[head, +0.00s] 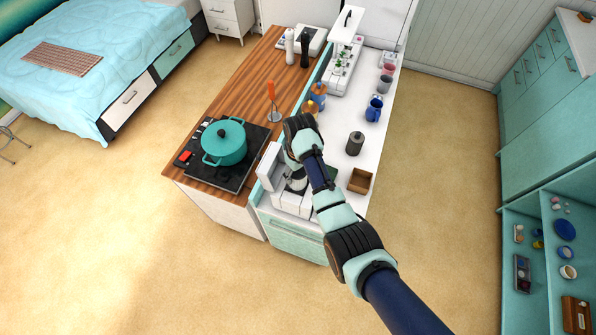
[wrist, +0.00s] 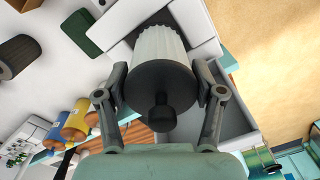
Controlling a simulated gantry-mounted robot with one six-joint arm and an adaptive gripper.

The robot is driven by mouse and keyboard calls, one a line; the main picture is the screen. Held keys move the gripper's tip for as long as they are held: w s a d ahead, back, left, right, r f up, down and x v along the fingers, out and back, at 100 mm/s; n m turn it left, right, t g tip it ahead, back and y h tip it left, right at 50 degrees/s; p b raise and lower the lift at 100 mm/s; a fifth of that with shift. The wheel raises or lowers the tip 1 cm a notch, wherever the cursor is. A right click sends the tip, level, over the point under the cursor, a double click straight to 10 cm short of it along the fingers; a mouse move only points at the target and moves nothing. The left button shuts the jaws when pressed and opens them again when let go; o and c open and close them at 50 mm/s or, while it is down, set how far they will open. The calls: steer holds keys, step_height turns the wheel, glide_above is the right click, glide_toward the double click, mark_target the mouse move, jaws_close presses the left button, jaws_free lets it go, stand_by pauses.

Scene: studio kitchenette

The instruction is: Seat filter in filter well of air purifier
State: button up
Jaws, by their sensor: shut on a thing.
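The filter (wrist: 160,45) is a white pleated cylinder with a black end cap and a black knob facing the wrist camera. My gripper (wrist: 161,82) is shut on it, one finger on each side of the cap. In the head view my gripper (head: 298,150) is above the white air purifier (head: 291,204) at the near end of the counter. The purifier (wrist: 205,15) shows beyond the filter in the wrist view, with white panels around a dark recess. The filter covers much of that recess, so I cannot tell whether its far end is inside.
A dark grey canister (head: 355,144), a brown open box (head: 360,181) and a green item (wrist: 80,30) stand near the purifier. A teal pot (head: 224,142) sits on the hob to the left. Bottles (head: 317,96) and mugs (head: 374,109) stand farther along the counter.

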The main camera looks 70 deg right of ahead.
steer(key=shift+f, duration=0.1)
steer(key=shift+f+b, duration=0.3)
steer(key=shift+f, duration=0.2)
steer(key=shift+f, duration=0.15)
stand_by(0.3)
steer(key=shift+f+b, duration=1.45)
steer(key=shift+f, duration=0.6)
steer(key=shift+f, duration=0.2)
